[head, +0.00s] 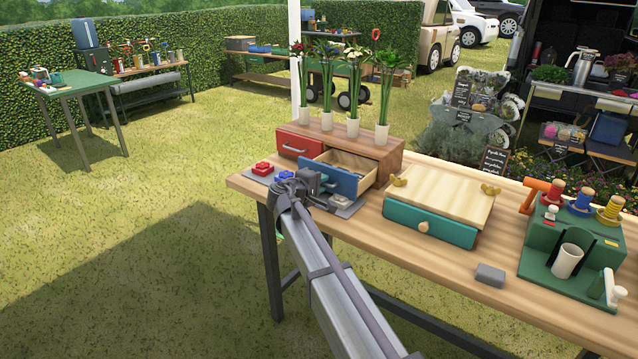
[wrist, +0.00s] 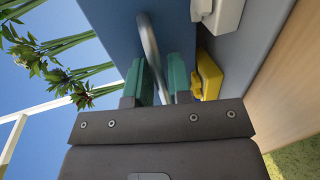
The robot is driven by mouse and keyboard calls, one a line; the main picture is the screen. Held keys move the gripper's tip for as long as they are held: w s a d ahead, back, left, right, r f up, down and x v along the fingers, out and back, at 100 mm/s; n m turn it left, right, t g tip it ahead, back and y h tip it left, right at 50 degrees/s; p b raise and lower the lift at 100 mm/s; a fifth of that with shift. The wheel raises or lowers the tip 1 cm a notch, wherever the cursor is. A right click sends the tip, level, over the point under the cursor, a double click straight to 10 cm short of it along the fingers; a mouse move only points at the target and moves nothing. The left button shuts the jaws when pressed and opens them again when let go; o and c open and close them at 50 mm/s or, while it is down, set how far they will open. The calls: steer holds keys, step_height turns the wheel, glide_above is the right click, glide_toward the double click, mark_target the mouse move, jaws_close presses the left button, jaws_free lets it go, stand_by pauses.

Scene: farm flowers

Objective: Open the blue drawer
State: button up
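The blue drawer (head: 338,180) is on the right of the wooden drawer box (head: 385,152) in the head view. It is pulled partway out, and its open top shows a bare wooden inside. Its blue front (wrist: 112,22) and curved metal handle (wrist: 149,45) show in the wrist view.
The red drawer (head: 299,143) beside it is closed. Flowers in white vases (head: 353,127) stand on the box. Red and blue buttons (head: 263,169) sit on a grey mat below; a yellow button (wrist: 208,75) is close to my right finger. A teal-drawer box (head: 430,222) stands to the right.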

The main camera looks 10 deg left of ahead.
steer(key=shift+s, duration=0.1)
steer(key=p+v, duration=0.2)
steer(key=v, duration=0.8)
steer(key=shift+s, duration=0.3)
steer(key=shift+a+r, duration=0.1)
steer(key=shift+a, duration=0.05)
